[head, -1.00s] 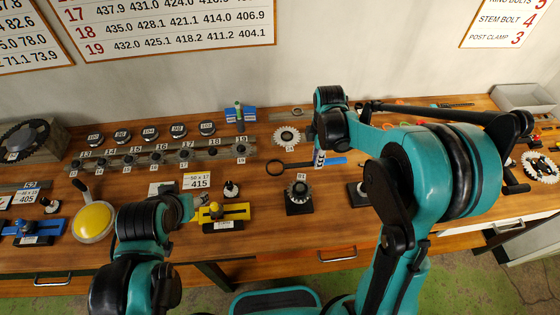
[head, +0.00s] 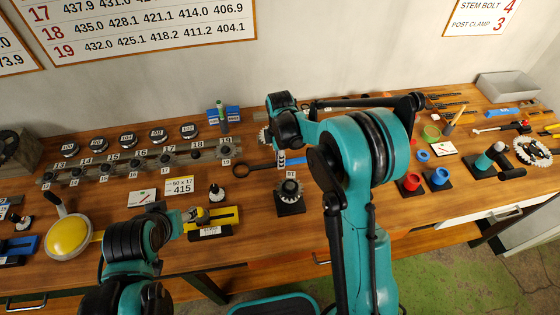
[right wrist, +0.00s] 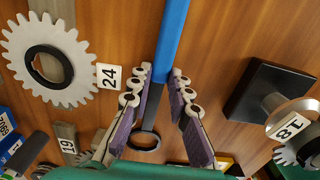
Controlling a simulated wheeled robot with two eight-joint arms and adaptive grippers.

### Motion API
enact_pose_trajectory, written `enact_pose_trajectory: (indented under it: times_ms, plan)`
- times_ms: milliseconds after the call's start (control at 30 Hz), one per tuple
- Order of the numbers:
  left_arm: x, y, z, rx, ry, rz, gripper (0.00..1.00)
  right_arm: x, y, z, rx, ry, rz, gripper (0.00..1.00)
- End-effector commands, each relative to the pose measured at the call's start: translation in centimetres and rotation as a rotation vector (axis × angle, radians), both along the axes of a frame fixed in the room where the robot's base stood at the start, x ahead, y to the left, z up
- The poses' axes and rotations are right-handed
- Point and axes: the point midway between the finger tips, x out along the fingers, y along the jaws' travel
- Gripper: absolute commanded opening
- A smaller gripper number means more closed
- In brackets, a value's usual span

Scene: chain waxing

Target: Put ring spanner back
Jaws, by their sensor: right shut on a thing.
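The ring spanner has a dark ring (head: 241,170) and a blue handle (head: 298,160). In the head view it lies across the picture behind the black-based sprocket stand, its ring to the left. My right gripper (head: 283,158) is over its handle. In the right wrist view the fingers (right wrist: 160,88) close on both sides of the spanner shaft, with the blue handle (right wrist: 172,35) beyond them and the ring (right wrist: 145,141) below. I cannot tell how far it is above the bench. My left gripper (head: 195,226) is by the yellow block; its fingers are unclear.
A pale sprocket tagged 24 (right wrist: 48,62) lies beside the spanner. The sprocket stand (head: 290,203) is close in front. A numbered rail (head: 140,162) stands at left. Red and blue cups (head: 411,183) stand right of my arm. A grey bin (head: 507,87) is at back right.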

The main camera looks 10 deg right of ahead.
Motion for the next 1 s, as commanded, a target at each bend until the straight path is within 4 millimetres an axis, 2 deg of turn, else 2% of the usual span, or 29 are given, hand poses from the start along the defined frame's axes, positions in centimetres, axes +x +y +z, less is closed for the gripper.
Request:
enact_pose_trajectory:
  times_ms: [233, 267, 300, 667, 767, 1000]
  plan:
    - [0.0, 0.0, -0.3, 0.0, 0.0, 0.0, 0.53, 0.0, 0.0, -0.3, 0.0, 0.0, 0.0, 0.0]
    - [0.0, 0.0, -0.3, 0.0, 0.0, 0.0, 0.53, 0.0, 0.0, -0.3, 0.0, 0.0, 0.0, 0.21]
    - [0.0, 0.0, -0.2, 0.0, 0.0, 0.0, 0.53, 0.0, 0.0, -0.2, 0.0, 0.0, 0.0, 0.27]
    - [0.0, 0.0, 0.3, 0.0, 0.0, 0.0, 0.53, 0.0, 0.0, 0.3, 0.0, 0.0, 0.0, 0.27]
    - [0.0, 0.0, 0.6, 0.0, 0.0, 0.0, 0.53, 0.0, 0.0, 1.6, 0.0, 0.0, 0.0, 0.27]
    - [0.0, 0.0, 1.8, 0.0, 0.0, 0.0, 0.53, -0.1, 0.0, 6.9, 0.0, 0.0, 0.0, 0.27]
